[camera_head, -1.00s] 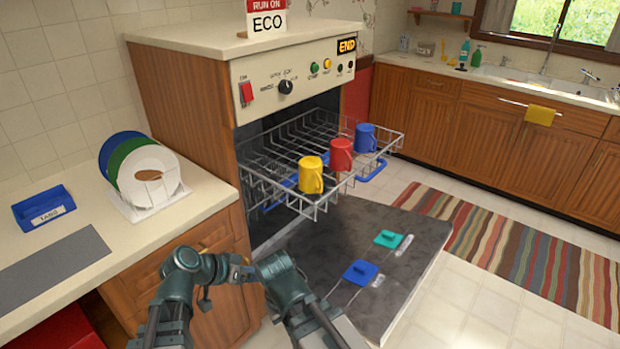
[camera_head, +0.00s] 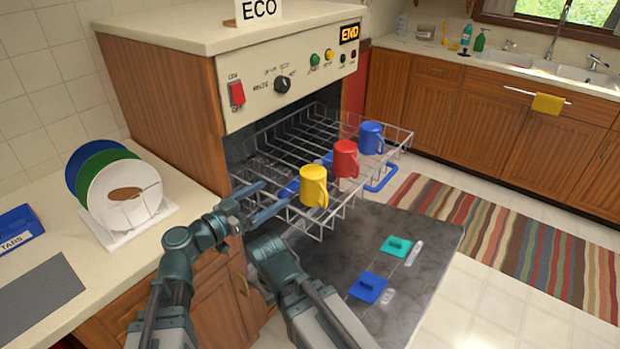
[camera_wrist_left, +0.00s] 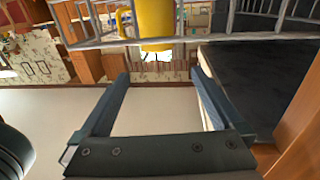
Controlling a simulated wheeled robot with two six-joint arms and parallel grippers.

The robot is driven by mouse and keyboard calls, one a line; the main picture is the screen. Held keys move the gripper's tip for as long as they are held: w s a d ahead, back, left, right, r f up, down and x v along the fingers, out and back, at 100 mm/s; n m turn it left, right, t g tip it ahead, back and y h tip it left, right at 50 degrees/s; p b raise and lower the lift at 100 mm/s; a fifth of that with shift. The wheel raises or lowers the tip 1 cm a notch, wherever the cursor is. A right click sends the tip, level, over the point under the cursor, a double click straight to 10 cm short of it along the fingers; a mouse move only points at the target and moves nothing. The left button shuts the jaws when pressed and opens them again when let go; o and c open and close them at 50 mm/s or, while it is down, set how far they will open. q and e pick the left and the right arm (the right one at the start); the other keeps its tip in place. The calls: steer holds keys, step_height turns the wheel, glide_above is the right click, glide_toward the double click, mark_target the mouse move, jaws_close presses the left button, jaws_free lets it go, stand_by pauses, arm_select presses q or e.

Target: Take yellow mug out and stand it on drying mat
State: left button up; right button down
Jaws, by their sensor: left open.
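The yellow mug (camera_head: 313,187) sits upside down or upright, I cannot tell, at the near front corner of the pulled-out dishwasher rack (camera_head: 300,222). My left gripper (camera_head: 274,194) is open and empty, just left of the mug, its fingers pointing toward it. In the left wrist view the yellow mug (camera_wrist_left: 155,20) shows at the top, beyond and between the open fingers (camera_wrist_left: 158,73), not touching them. The grey drying mat (camera_head: 38,300) lies bare on the left counter.
A red mug (camera_head: 345,160) and a blue mug (camera_head: 370,139) stand behind the yellow one in the rack. The open dishwasher door (camera_head: 400,290) lies below. A plate rack with plates (camera_head: 125,195) and a blue tabs box (camera_head: 18,228) stand on the counter.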

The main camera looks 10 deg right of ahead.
mark_target(303, 176)
arm_select(q)
steer(key=x, duration=0.8)
steer(key=shift+w+d, duration=0.1)
steer(key=shift+d, duration=0.2)
steer(key=x, duration=0.5)
steer(key=shift+d+f, duration=0.1)
steer(key=shift+f, duration=0.05)
steer(key=shift+c, duration=0.3)
steer(key=c, duration=1.3)
